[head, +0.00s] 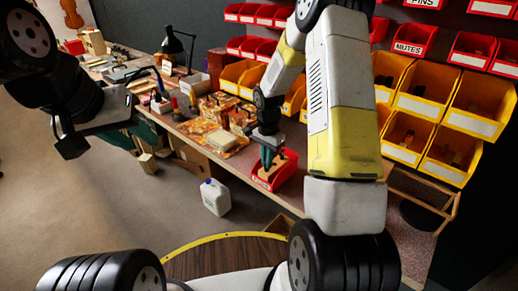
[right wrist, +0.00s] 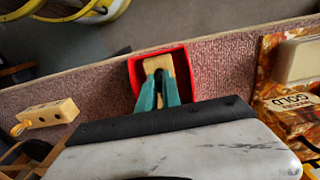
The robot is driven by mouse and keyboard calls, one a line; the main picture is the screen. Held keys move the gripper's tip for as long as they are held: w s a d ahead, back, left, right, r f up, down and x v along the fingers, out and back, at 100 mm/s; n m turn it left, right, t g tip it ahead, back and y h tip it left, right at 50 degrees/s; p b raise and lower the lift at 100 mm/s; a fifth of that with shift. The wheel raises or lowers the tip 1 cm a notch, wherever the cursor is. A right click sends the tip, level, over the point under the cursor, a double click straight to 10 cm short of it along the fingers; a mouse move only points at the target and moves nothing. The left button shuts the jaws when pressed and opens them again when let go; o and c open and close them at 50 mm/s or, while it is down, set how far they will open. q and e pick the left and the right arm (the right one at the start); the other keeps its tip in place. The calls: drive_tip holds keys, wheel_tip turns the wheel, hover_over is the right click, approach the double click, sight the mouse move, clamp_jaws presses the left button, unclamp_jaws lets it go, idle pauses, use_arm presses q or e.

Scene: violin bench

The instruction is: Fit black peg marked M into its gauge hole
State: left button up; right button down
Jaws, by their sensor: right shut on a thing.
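My right gripper (right wrist: 158,92) has green fingers, closed and pointing down into a small red tray (right wrist: 133,75), where a pale wooden block (right wrist: 160,64) lies. A dark thing shows between the fingertips, apparently the black peg; its M mark cannot be read, and I cannot tell whether it touches the block. In the head view the right gripper (head: 270,155) is over the red tray (head: 264,183) at the bench's front edge. A wooden block with dark holes (right wrist: 50,113) lies beside the tray in the right wrist view. My left gripper (head: 72,145) hangs away from the bench; its jaws are unclear.
Yellow bins (head: 408,105) and red bins stand behind. A desk lamp (head: 173,45) is at the back. A white jug (head: 215,197) stands on the floor.

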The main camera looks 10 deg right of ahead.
drive_tip(key=shift+r, duration=0.25)
idle(0.4)
drive_tip(key=shift+r, duration=1.6)
drive_tip(key=shift+r, duration=3.5)
